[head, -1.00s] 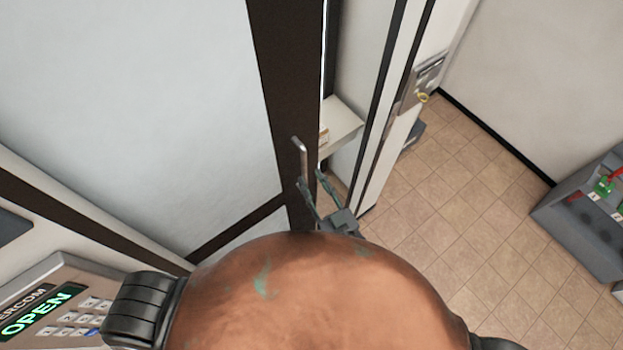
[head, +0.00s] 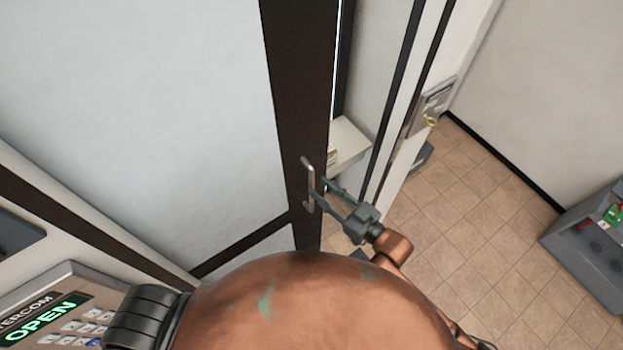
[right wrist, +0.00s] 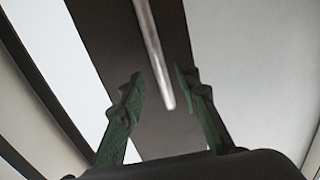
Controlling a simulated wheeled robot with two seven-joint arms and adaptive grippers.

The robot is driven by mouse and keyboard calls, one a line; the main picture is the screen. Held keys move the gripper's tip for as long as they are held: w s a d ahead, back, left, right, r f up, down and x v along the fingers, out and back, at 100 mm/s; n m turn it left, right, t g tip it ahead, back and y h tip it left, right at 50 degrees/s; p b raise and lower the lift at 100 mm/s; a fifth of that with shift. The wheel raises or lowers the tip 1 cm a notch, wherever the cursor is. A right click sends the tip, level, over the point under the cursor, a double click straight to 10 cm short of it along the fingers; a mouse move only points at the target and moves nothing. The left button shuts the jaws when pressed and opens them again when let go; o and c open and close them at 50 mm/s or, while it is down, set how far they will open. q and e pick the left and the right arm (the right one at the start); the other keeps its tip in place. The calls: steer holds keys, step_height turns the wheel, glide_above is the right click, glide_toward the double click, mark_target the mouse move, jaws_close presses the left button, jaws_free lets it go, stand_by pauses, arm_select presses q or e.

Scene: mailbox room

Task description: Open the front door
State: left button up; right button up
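The front door has a dark brown frame (head: 295,80) around a pale panel (head: 150,100). A slim metal bar handle (head: 309,178) stands out from the frame near its right edge. My right gripper (head: 319,190) reaches the handle from the lower right. In the right wrist view, its two green-padded fingers (right wrist: 158,100) are spread apart. The lower end of the handle (right wrist: 152,50) shows between them, with clear space on both sides. I cannot tell how deep the bar sits between the fingers. My left gripper is not in view.
An intercom panel (head: 65,310) with a green "OPEN" display is at lower left. A light shelf (head: 347,140) shows right of the door's edge. A metal lock plate (head: 433,105) with a yellow ring is farther right. A grey box (head: 590,250) stands at far right; tiled floor (head: 480,220) lies clear between.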

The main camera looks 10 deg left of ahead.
mark_target(311, 181)
steer(key=shift+p+x, duration=0.45)
steer(key=shift+x, duration=1.85)
jaws_close()
